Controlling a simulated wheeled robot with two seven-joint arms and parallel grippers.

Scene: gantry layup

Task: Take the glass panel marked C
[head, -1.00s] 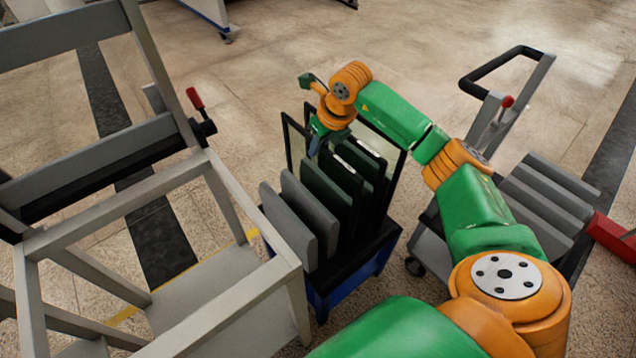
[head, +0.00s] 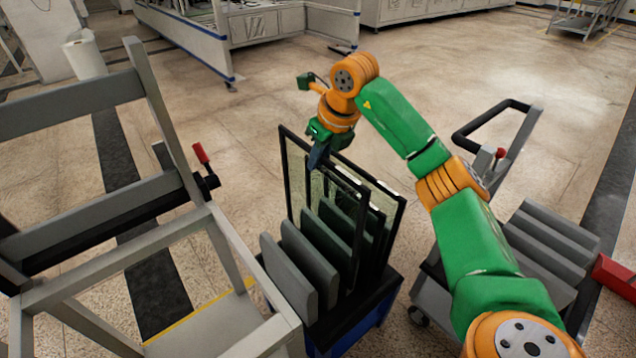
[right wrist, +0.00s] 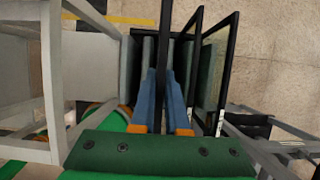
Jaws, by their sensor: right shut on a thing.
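My right gripper (head: 319,158) is shut on the top edge of a black-framed glass panel (head: 348,177). The panel stands upright, raised above the dark separators; whether its lower edge is clear of the rack is hidden. In the right wrist view my two blue fingers (right wrist: 162,105) close on the black frame bar (right wrist: 163,45). Other black-framed glass panels (right wrist: 222,60) stand to its right in that view. They stand in the blue-based rack (head: 378,318). No letter mark is readable on any panel. My left gripper is out of view.
Grey padded separators (head: 288,280) stand in the rack left of the panels. A grey frame stand (head: 245,335) with a red-handled clamp (head: 201,153) is close on the left. A trolley with grey slats (head: 550,235) is on the right. Open floor lies behind.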

